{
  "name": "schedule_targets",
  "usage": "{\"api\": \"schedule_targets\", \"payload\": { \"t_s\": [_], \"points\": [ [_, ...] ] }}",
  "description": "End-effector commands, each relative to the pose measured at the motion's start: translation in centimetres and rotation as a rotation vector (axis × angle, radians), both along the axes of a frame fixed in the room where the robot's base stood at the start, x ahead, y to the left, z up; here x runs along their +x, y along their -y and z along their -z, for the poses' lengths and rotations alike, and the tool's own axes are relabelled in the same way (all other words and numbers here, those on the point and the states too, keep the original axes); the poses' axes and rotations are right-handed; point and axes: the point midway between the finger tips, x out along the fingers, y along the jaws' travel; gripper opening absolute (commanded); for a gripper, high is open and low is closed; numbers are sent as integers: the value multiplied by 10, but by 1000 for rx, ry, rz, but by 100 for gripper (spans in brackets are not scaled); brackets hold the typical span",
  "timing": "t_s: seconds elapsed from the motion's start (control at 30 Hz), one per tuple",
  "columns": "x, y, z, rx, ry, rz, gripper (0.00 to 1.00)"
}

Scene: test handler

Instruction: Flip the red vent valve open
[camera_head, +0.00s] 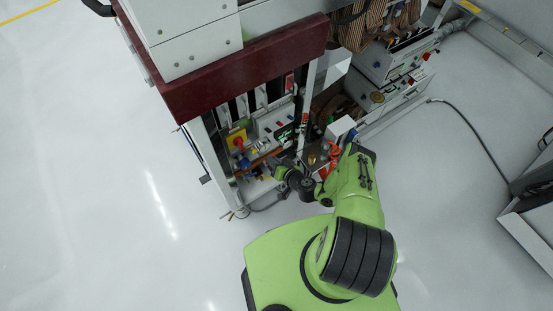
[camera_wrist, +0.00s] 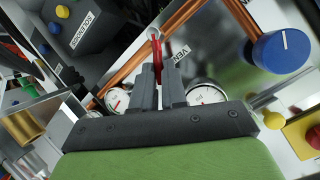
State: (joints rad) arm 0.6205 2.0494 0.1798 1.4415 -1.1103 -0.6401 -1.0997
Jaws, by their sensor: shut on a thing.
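The red vent valve handle (camera_wrist: 156,48) stands in the middle of the wrist view, a narrow red lever with a pale metal ring at its upper end. My gripper (camera_wrist: 159,72) has its two dark fingers close together on either side of the lever's lower part, shut on it. The valve's base is hidden behind the fingers. In the head view my gripper (camera_head: 282,171) reaches into the lower front of the test handler. I cannot make out the valve handle there.
Two round gauges flank the fingers, one left (camera_wrist: 117,100) and one right (camera_wrist: 205,95). A blue knob (camera_wrist: 282,51) and a red button on yellow (camera_wrist: 313,137) are at the right. Copper pipes (camera_wrist: 180,22) run behind. Open floor (camera_head: 120,220) lies left of the machine.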

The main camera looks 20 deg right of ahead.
Motion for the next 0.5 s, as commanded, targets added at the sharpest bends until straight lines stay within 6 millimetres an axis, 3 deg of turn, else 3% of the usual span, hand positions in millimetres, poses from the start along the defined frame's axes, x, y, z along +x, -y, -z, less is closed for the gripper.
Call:
{"api": "schedule_targets", "payload": {
  "t_s": [0.5],
  "points": [
    [-7,-22,-5,-392,130,-12,0]
  ]
}}
